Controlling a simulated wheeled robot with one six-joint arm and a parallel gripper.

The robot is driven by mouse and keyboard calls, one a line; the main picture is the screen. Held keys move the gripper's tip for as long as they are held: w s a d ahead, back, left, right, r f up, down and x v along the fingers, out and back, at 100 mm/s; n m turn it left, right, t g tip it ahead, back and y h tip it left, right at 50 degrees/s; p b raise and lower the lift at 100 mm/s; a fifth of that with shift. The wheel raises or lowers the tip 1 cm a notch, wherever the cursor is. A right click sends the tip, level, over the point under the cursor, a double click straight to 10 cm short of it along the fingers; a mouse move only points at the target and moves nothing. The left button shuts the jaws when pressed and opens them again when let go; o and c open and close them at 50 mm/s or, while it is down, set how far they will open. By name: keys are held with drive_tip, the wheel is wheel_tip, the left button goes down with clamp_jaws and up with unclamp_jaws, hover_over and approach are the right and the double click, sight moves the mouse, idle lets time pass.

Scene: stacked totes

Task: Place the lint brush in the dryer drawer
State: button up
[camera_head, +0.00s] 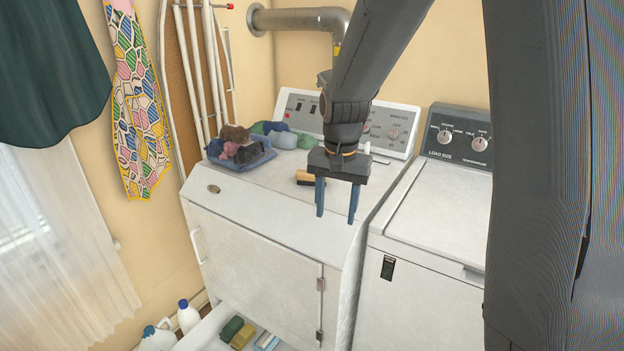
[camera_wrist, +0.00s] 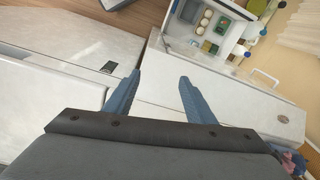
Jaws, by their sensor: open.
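The lint brush (camera_head: 305,178), with a tan wooden back and dark bristles, lies on top of the white dryer (camera_head: 262,243), partly hidden behind my gripper. My gripper (camera_head: 337,216) is open and empty, with blue fingers pointing down above the dryer's front right part. It is nearer the front edge than the brush. In the wrist view the open fingers (camera_wrist: 160,78) show nothing between them but the dryer's surface; I cannot make out the brush there. The dryer drawer (camera_head: 203,332) is pulled out at the bottom and holds several green, yellow and pale blue items. It also shows in the wrist view (camera_wrist: 183,45).
A blue basket of folded clothes (camera_head: 243,160) stands on the dryer's back left, with rolled cloths (camera_head: 285,139) beside it. A washer (camera_head: 440,218) stands at the right. Bottles (camera_head: 188,315) stand left of the drawer. The dryer top's front is clear.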

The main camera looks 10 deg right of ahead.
drive_tip(key=w+r+m+b, duration=0.15)
drive_tip(key=w+m, duration=0.55)
drive_tip(key=w, duration=0.8)
drive_tip(key=m, duration=0.8)
hover_over(312, 178)
drive_tip(key=shift+w+a+r+g+b, duration=0.2)
drive_tip(key=shift+w+r+g+b, duration=0.1)
drive_tip(key=shift+w+g+b, duration=0.1)
drive_tip(key=shift+w+m, duration=0.4)
drive_tip(key=shift+w, duration=0.15)
drive_tip(key=shift+f, duration=0.45)
drive_tip(key=shift+d+f+p, duration=0.2)
drive_tip(key=shift+f+p, duration=1.4)
drive_tip(key=shift+f, duration=1.7)
drive_tip(key=c, duration=1.3)
